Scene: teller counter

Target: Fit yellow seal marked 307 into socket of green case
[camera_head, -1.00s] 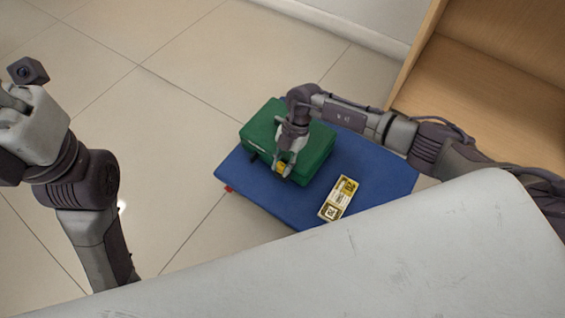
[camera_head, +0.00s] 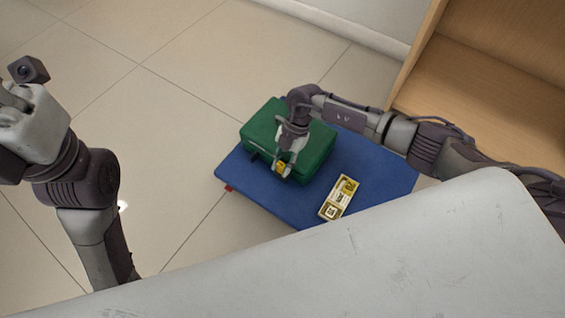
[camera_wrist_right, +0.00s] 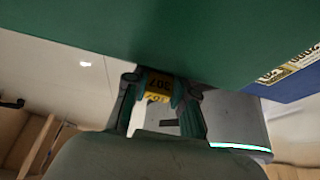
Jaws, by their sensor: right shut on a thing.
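The green case (camera_head: 316,148) lies on a blue mat (camera_head: 381,170) on the floor in the head view. It fills the top of the right wrist view (camera_wrist_right: 215,40). My right gripper (camera_head: 283,171) is at the case's near side, shut on the yellow seal (camera_head: 281,168). In the right wrist view the seal (camera_wrist_right: 158,86) sits between the fingertips, with the dark digits 307 on it, close against the green surface. The socket is hidden, and I cannot tell whether the seal touches the case. My left gripper (camera_head: 12,100) is raised at the left edge, only partly in view.
A pale tabletop (camera_head: 400,260) crosses the foreground. A wooden shelf unit (camera_head: 490,75) stands at the upper right. Tiled floor at the left is clear.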

